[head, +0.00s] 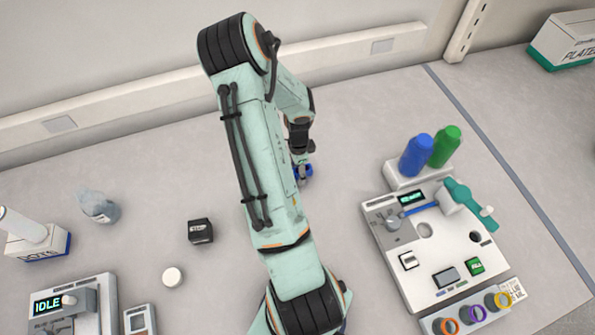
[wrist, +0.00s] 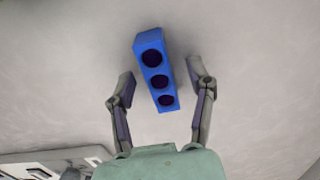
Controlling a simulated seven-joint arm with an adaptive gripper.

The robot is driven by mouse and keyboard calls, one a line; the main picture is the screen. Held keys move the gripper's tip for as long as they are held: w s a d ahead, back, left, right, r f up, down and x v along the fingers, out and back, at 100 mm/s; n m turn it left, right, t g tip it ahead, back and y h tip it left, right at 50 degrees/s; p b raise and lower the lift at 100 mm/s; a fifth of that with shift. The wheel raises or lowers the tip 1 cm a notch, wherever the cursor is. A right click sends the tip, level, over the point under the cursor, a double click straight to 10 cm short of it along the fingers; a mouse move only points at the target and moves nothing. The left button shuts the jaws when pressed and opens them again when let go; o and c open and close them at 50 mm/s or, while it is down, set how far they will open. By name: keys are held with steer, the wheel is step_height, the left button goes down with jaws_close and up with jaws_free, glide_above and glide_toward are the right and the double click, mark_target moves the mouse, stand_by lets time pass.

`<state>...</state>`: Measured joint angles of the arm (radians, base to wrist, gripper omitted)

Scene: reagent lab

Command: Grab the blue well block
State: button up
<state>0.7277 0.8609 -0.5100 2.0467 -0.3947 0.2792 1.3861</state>
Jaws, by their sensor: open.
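The blue well block (wrist: 163,92) is a narrow blue bar with three dark round wells in a row. In the wrist view it lies between the two fingers of my open gripper (wrist: 163,84), slightly tilted, with a gap on each side. Its far end reaches past the fingertips. In the head view only a small blue part of the block (head: 308,170) shows beside my gripper (head: 301,172), and my arm hides the rest.
A white console (head: 440,250) with a teal lever stands to the right, blue and green bottles (head: 432,150) behind it. A black cube (head: 200,231), a white cap (head: 172,277) and a clear flask (head: 98,207) stand left. The bench around the block is clear.

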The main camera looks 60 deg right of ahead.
steer(key=shift+f, duration=0.1)
steer(key=shift+c, duration=0.3)
jaws_close()
